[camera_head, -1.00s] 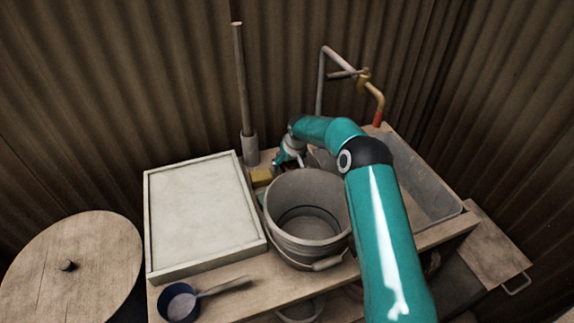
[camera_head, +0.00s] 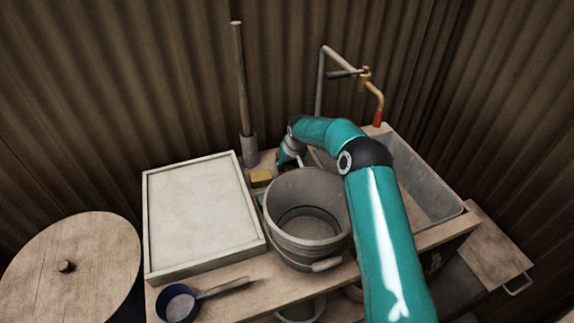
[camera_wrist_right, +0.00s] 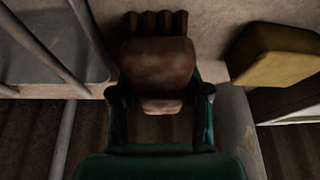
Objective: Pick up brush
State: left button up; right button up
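The brush (camera_wrist_right: 157,62) is a brown block with a row of thick tufts at its top in the right wrist view. My right gripper (camera_wrist_right: 158,90) has one finger on each side of the brush, and both fingertips appear to touch its sides. In the head view my right gripper (camera_head: 284,161) is behind the grey bucket, between the upright pole and the sink. The brush is hidden there. My left gripper is not in view.
A yellow sponge (camera_head: 261,177) lies just left of my gripper. The bucket (camera_head: 307,258) stands in front, and a framed white tray (camera_head: 202,215) lies to the left. A blue-rimmed ladle (camera_head: 178,303) is at the front. The sink (camera_head: 425,190) and tap (camera_head: 366,80) are to the right.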

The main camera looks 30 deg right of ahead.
jog(key=c, duration=0.5)
